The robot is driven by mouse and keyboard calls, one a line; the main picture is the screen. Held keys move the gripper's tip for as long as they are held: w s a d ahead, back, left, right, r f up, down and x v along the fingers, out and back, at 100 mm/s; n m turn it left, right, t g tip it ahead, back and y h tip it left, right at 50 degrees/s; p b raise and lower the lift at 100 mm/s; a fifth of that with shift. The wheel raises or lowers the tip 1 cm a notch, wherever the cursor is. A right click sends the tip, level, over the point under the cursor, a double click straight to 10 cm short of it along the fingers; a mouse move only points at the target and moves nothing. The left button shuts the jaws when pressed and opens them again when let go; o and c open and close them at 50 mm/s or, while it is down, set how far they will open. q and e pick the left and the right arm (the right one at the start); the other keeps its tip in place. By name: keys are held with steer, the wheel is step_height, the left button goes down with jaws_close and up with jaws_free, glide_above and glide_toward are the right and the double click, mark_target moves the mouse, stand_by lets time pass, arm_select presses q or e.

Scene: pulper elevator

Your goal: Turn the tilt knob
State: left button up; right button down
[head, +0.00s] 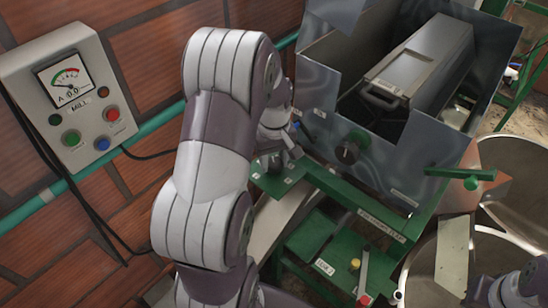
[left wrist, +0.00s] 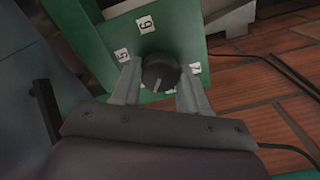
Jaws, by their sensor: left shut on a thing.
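The tilt knob (left wrist: 160,72) is a dark round knob with a pale pointer line, on a green plate (left wrist: 172,30). Number labels sit around it; I read a 6 (left wrist: 146,24), what looks like a 5 (left wrist: 123,55), and a partly covered label (left wrist: 195,68). My left gripper (left wrist: 158,88) is shut on the knob, one finger on each side. In the head view my left gripper (head: 283,160) is at the green plate below the grey metal housing; the knob is hidden there. Part of my right gripper (head: 505,290) shows at the lower right; its jaws are unclear.
A control box (head: 88,95) with a dial and several buttons hangs on the brick wall at left. Below is a lower green panel (head: 335,262) with a red-tipped lever (head: 363,275).

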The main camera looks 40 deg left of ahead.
arm_select(q)
steer(key=n, duration=0.4)
steer(key=shift+n+p, duration=0.3)
steer(key=shift+p, duration=0.05)
steer(key=n, duration=0.5)
steer(key=shift+p, duration=0.3)
steer(key=n, duration=0.5)
steer(key=shift+n+p, duration=0.45)
steer(key=shift+n, duration=1.85)
steer(key=o, duration=1)
steer(key=shift+o, duration=0.2)
